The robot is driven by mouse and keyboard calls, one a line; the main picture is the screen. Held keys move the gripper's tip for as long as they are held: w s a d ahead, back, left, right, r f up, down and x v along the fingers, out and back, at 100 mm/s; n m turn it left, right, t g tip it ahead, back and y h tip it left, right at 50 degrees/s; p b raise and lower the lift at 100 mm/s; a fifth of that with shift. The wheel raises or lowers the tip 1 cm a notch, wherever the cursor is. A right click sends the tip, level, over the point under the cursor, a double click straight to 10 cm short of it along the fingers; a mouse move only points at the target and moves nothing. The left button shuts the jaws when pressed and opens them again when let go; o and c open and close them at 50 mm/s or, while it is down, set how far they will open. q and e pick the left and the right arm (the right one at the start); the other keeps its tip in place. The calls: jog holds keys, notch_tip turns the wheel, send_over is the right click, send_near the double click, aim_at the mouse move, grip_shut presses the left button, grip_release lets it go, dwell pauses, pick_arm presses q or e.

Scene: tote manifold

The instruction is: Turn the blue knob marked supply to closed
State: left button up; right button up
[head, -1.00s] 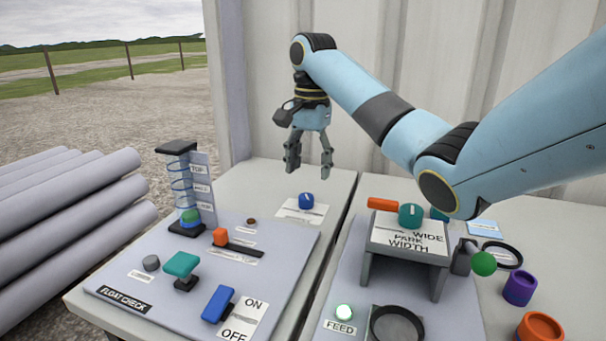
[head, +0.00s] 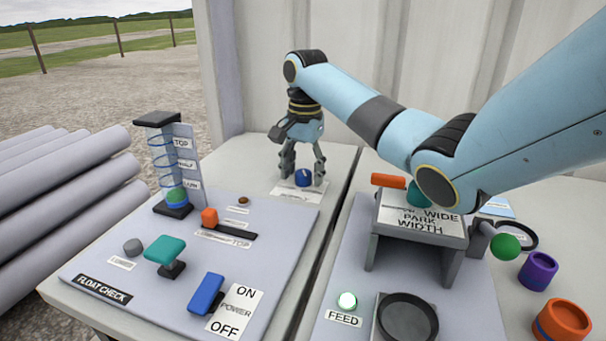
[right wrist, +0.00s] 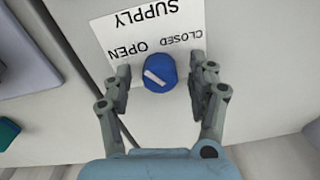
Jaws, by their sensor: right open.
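The blue supply knob (head: 303,178) stands on a white label plate (head: 285,190) at the back of the left table. In the right wrist view the knob (right wrist: 160,72) has a white pointer line lying diagonally, and the label (right wrist: 122,28) reads SUPPLY, OPEN and CLOSED upside down. My right gripper (head: 303,182) is open, pointing down, with one finger on each side of the knob. In the right wrist view a gap shows between the knob and each finger of the gripper (right wrist: 160,80). My left gripper is not in view.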

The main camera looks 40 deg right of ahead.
jog(key=shift+f, duration=0.1)
jog(key=shift+c, duration=0.7)
jog(key=c, duration=1)
jog(key=shift+m+p, duration=0.3)
jog(key=shift+p, duration=0.3)
jog(key=m+p, duration=0.2)
jog(key=p, duration=0.1)
jog(key=m+p, duration=0.2)
jog(key=p, duration=0.2)
jog(key=m+p, duration=0.2)
jog(key=p, duration=0.2)
jog(key=shift+r+m, duration=0.3)
jog(key=shift+m, duration=0.1)
jog(key=m+p, duration=0.3)
jog(key=shift+w+f, duration=0.1)
jog(key=shift+f, duration=0.05)
jog(key=shift+f+m+h+p, duration=0.1)
jog(key=shift+m+h+p, duration=0.35)
jog(key=shift+m, duration=1.35)
